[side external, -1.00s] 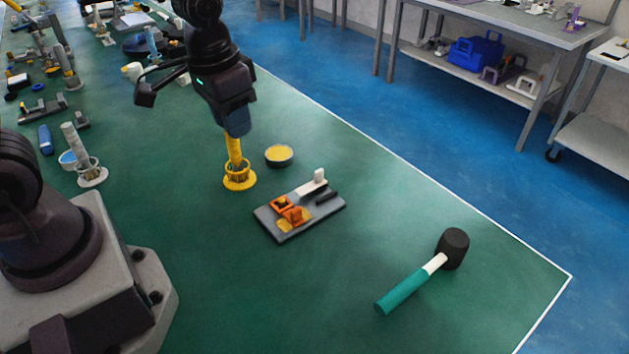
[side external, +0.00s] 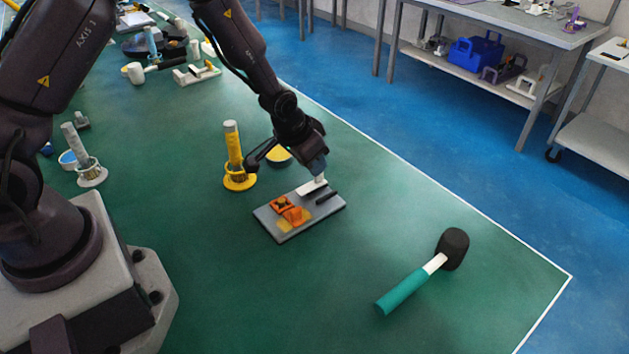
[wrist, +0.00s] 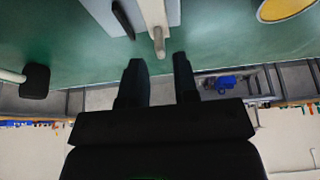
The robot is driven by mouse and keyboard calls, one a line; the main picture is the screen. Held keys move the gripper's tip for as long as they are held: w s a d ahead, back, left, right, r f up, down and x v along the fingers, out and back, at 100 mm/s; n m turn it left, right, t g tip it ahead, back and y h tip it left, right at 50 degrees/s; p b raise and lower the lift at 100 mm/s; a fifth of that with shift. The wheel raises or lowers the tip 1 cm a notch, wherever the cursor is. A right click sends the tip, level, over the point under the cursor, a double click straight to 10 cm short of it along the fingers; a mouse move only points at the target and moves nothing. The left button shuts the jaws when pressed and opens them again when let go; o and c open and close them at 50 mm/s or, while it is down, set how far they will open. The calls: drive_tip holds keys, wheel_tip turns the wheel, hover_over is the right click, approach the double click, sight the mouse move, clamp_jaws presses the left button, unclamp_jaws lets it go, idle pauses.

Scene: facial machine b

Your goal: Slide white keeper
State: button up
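The white keeper (side external: 309,188) is a flat bar with an upright tab, lying on a small grey plate (side external: 275,231) beside an orange block (side external: 282,204) and a black bar (side external: 327,197). My gripper (side external: 319,172) points down at the keeper's tab end and covers most of the tab. In the wrist view my gripper (wrist: 159,60) is open, with a clear gap between its two dark fingers. The white keeper (wrist: 153,14) reaches toward that gap, its tab end (wrist: 158,42) just ahead of the fingertips. I cannot tell whether the fingers touch it.
A yellow post in a ring base (side external: 238,180) and a round yellow-topped dish (side external: 279,157) stand close by, left of and behind my gripper. A mallet (side external: 420,275) lies at the front right. The green table (side external: 260,300) is clear in front of the plate.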

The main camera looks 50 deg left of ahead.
sight(319, 181)
drive_tip(key=shift+x, duration=2.55)
